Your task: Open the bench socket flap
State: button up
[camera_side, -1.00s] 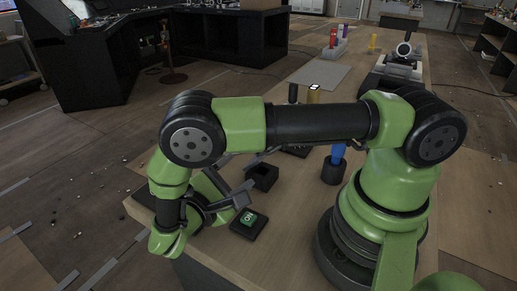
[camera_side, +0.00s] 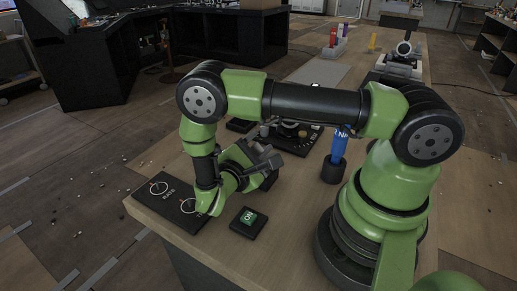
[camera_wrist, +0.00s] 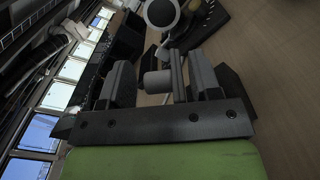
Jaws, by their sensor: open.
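The bench socket appears to be the small black box (camera_side: 270,181) on the bench, mostly hidden behind my gripper in the side view. I cannot make out its flap clearly, nor whether it is raised. My gripper (camera_side: 264,157) is open, tilted low over the bench at that box. In the wrist view my gripper (camera_wrist: 160,70) has its two fingers apart. A short grey cylinder (camera_wrist: 155,82) and a thin upright dark plate (camera_wrist: 177,75) show between them. I cannot tell whether either finger touches anything.
A black panel marked RATE (camera_side: 165,196) lies at the bench's left edge. A green ON switch (camera_side: 248,217) sits in front of my gripper. A dial panel (camera_side: 290,136) is behind it. A blue cylinder stands in a black holder (camera_side: 333,170) to the right.

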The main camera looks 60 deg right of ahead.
grip_shut()
jog(key=shift+w+r+n, duration=0.25)
jog(key=shift+w+n, duration=0.4)
jog(key=shift+n, duration=0.45)
jog(key=w+n, duration=0.2)
jog(key=n, duration=0.1)
jog(key=shift+r+n, duration=0.1)
jog(key=shift+n, duration=0.2)
jog(key=w+n, duration=0.1)
jog(key=n, duration=0.2)
jog(key=shift+w+f, duration=0.25)
jog(key=shift+w, duration=0.15)
jog(key=shift+w+f+n, duration=0.2)
jog(key=shift+w+n, duration=0.15)
jog(key=shift+n, duration=0.55)
jog(key=shift+w+f+n, duration=0.2)
jog(key=shift+w+n, duration=0.15)
jog(key=shift+n, duration=0.55)
grip_release()
